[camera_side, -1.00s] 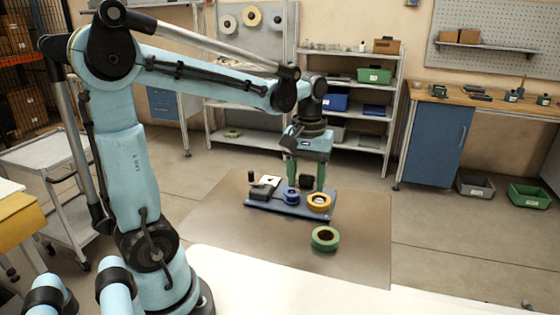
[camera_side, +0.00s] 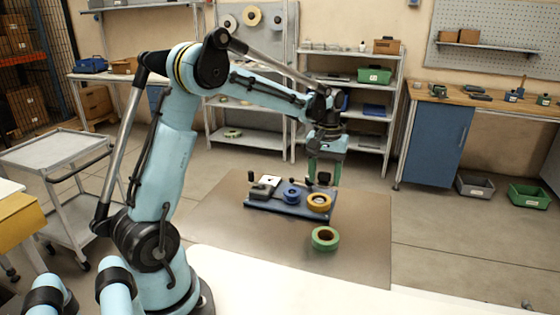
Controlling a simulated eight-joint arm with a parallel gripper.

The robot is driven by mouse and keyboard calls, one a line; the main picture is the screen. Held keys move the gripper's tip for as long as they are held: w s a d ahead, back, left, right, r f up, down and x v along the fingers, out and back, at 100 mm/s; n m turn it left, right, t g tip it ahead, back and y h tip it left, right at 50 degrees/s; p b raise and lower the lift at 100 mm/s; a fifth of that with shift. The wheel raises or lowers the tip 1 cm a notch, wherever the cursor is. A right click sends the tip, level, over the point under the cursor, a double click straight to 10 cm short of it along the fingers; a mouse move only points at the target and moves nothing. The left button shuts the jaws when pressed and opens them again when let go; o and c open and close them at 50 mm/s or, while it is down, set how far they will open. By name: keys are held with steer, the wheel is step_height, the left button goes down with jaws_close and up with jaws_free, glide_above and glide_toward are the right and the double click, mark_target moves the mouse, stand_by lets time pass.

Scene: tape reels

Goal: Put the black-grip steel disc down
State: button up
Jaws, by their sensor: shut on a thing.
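My gripper (camera_side: 324,180) points down at the back right of the blue tray (camera_side: 272,208), behind the yellow tape reel. Its green fingers are shut on the dark grip of the black-grip steel disc (camera_side: 323,178). The disc's steel part is too small or hidden to make out, and I cannot tell whether it touches the surface below.
A yellow reel (camera_side: 318,201), a blue reel (camera_side: 292,195) and a grey-black dispenser (camera_side: 262,190) are on the tray. A green reel (camera_side: 325,238) lies in front on the brown mat (camera_side: 365,235). The mat's right side is clear.

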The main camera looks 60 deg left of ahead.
mark_target(319, 200)
steer(key=shift+w+a+f, duration=0.15)
steer(key=shift+a+f, duration=0.4)
steer(key=shift+a, duration=0.35)
steer(key=shift+a+f, duration=0.1)
steer(key=shift+f, duration=1.95)
steer(key=shift+f, duration=0.1)
steer(key=shift+f, duration=0.35)
steer(key=o, duration=1.2)
